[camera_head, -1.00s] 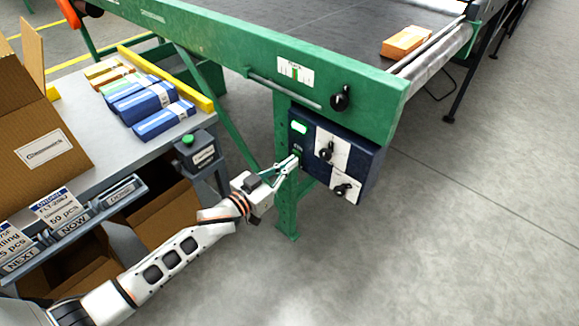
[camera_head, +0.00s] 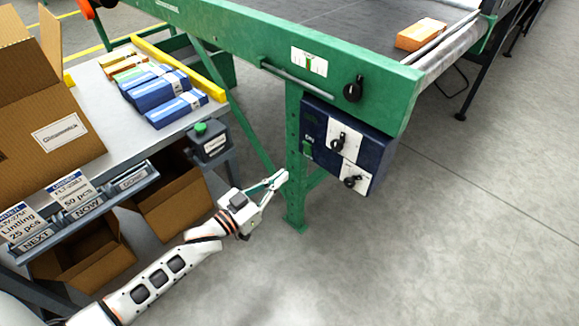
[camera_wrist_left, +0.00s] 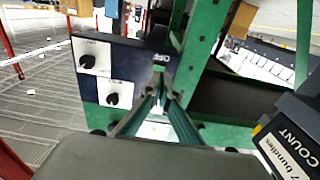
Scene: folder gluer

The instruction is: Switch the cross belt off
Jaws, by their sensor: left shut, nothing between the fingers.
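The dark blue control box (camera_head: 376,158) hangs on the green conveyor frame. In the left wrist view the closed fingers (camera_wrist_left: 159,72) point toward the box (camera_wrist_left: 125,62) near small white lettering; the switch itself is hard to make out there. My right gripper is not in view.
A green leg (camera_head: 294,200) stands beside my fingers. The conveyor (camera_head: 330,25) bears an orange carton (camera_head: 421,34). Left is a table with blue packs (camera_head: 160,95), a cardboard box (camera_head: 45,110) and a green-button box (camera_head: 209,142). The floor at right is clear.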

